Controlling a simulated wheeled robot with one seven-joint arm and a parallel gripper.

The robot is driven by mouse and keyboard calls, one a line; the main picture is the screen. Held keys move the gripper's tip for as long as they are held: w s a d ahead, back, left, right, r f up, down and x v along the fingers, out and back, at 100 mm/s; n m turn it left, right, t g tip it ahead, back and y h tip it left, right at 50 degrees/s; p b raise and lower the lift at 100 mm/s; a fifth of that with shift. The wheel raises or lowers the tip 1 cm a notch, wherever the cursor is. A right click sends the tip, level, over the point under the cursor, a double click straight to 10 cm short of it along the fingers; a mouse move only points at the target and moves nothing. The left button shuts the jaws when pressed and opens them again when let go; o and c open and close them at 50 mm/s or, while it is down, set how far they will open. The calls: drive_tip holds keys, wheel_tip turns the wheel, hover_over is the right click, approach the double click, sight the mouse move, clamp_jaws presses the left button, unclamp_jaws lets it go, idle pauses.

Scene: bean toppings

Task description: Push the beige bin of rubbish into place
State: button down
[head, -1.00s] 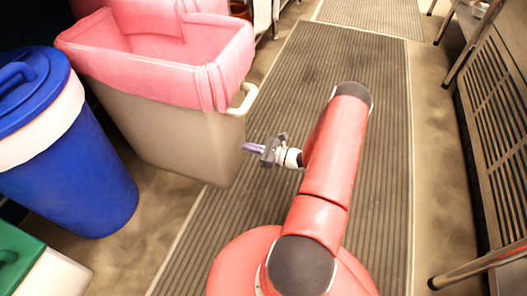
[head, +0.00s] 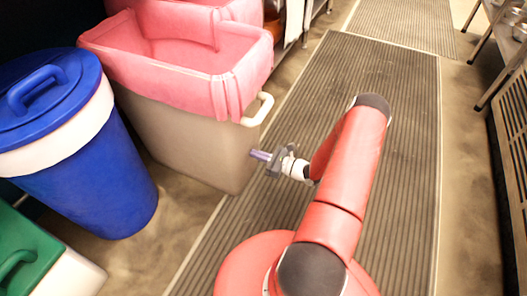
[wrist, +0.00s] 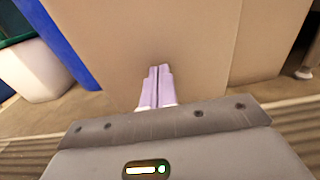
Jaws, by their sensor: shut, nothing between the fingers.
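The beige bin (head: 195,142) with a pink liner stands on the floor left of my arm in the head view, its near corner at the edge of the ribbed mat. A pale handle (head: 258,108) sticks out from its right end. My gripper (head: 254,154) is shut and empty, its purple fingers pointing at the bin's right end below the handle. In the wrist view the shut fingers (wrist: 156,88) stand in front of the bin's beige wall (wrist: 150,45). I cannot tell whether the tips touch it.
A blue lidded bin (head: 85,175) stands left of the beige bin, with a green-lidded white bin (head: 35,250) nearer. Another pink-lined bin (head: 190,15) stands behind.

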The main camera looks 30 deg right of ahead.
drive_tip(key=b+x, duration=0.1)
drive_tip(key=x, duration=1.4)
drive_tip(key=shift+a, duration=0.35)
